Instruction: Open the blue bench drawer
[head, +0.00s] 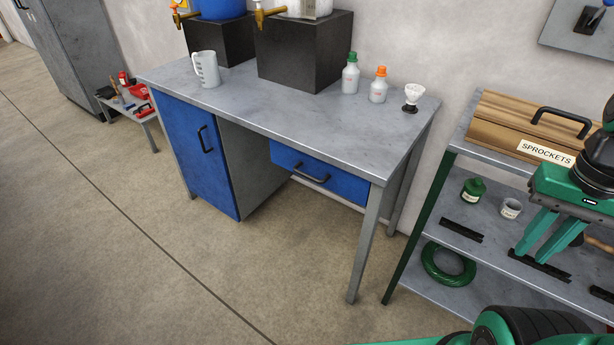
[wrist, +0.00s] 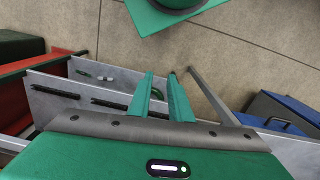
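The blue bench drawer (head: 320,177) sits under the right part of the grey workbench (head: 250,109) in the head view and looks closed. Its black handle (head: 312,174) is on the front face. A blue cupboard door (head: 193,150) with its own dark handle is at the bench's left. My gripper (head: 537,259) is at the right of the head view, in front of the shelf unit and well apart from the drawer. In the wrist view its two green fingers (wrist: 162,85) are parted with nothing between them. Blue fronts with a dark handle (wrist: 284,124) show at the wrist view's right.
The metal shelf unit (head: 470,244) stands right of the bench, holding a wooden sprockets box (head: 530,127), a green jar (head: 473,190) and a green hose coil (head: 447,264). Bottles, a jug (head: 206,69) and dark blocks stand on the bench. The floor (head: 150,260) before the bench is clear.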

